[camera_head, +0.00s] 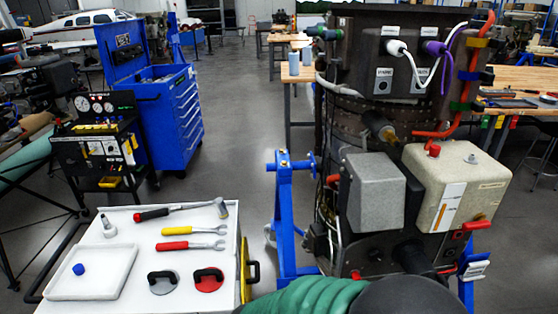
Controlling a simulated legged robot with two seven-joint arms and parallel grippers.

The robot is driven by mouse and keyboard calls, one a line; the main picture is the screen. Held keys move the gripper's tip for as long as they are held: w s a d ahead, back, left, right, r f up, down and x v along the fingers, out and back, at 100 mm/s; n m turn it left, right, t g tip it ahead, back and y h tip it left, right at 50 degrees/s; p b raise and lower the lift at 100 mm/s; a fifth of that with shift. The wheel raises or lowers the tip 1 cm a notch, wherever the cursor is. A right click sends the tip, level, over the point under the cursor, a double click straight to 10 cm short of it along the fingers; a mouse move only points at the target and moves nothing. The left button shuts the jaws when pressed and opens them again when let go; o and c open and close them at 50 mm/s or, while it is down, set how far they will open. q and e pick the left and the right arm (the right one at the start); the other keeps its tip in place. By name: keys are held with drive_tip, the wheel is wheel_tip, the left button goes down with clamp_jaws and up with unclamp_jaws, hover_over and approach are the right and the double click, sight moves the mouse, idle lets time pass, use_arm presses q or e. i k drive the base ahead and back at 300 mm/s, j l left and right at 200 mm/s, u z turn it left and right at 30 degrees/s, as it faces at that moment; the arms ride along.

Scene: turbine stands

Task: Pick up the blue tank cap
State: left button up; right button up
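The blue tank cap (78,269) is a small, dark blue knob. It lies inside a shallow white tray (122,250) at the lower left, on the left side of the tray floor. The tray rests on a white cart top (150,221). The cap is uncovered and nothing touches it from above. Neither of my grippers shows in the head view.
Right of the tray lie a hammer (182,210), two wrenches (190,231) and two round-based handles (208,279). A turbine (345,110) on a blue stand (284,215) fills the right.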

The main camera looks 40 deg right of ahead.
sight(78, 270)
drive_tip(key=i+j+z, duration=0.2)
drive_tip(key=z, duration=0.25)
drive_tip(key=i+j+z, duration=0.4)
drive_tip(key=k+l+z, duration=0.1)
drive_tip(key=z, duration=2.05)
drive_tip(key=u, duration=2.85)
drive_tip(key=i+j+z, duration=0.2)
drive_tip(key=j, duration=0.25)
drive_tip(key=i, duration=0.85)
